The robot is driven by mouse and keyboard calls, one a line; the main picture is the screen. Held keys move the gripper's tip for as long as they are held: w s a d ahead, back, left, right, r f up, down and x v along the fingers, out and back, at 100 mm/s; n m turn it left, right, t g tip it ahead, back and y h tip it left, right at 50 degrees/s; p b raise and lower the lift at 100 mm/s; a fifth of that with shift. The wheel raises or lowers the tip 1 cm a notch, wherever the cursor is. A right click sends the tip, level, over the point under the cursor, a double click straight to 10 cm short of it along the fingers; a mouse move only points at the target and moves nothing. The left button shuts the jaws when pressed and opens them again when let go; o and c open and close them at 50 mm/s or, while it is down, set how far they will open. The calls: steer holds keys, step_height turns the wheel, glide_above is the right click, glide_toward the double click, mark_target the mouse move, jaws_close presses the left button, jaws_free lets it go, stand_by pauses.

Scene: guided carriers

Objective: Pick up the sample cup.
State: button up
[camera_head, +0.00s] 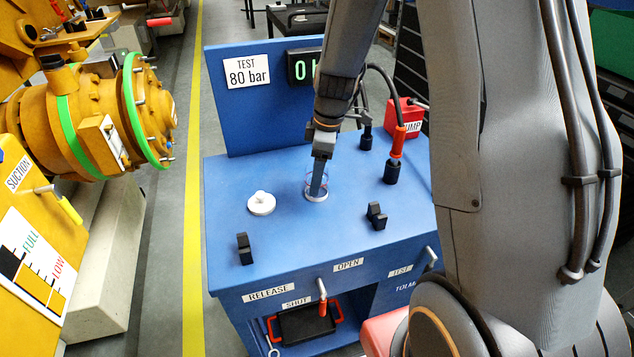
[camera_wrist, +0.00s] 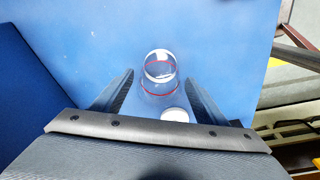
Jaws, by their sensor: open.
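The sample cup (camera_head: 316,197) is a small clear cup with a red line around it. It stands on the blue bench top, partly covered by my gripper in the head view. My gripper (camera_head: 319,186) points down at the cup. In the wrist view the cup (camera_wrist: 160,85) shows between the two spread fingers of my gripper (camera_wrist: 159,77), with a gap on each side. The fingers are open and hold nothing. I cannot tell exactly how far down the cup's wall the fingertips reach.
A white knobbed lid (camera_head: 262,204) lies left of the cup. Black blocks (camera_head: 244,249) and (camera_head: 377,215) stand on the bench top (camera_head: 300,255). A hose with a red-and-black fitting (camera_head: 396,150) rises behind right. An upright blue panel (camera_head: 250,115) stands at the back.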

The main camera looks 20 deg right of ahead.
steer(key=shift+w+a+f+p, duration=0.15)
steer(key=shift+f+p, duration=0.15)
steer(key=shift+f, duration=0.55)
steer(key=shift+w+a+f+p, duration=0.15)
steer(key=shift+f+p, duration=0.1)
steer(key=shift+f, duration=0.55)
steer(key=shift+s, duration=0.1)
steer(key=c, duration=1.2)
steer(key=shift+r, duration=0.1)
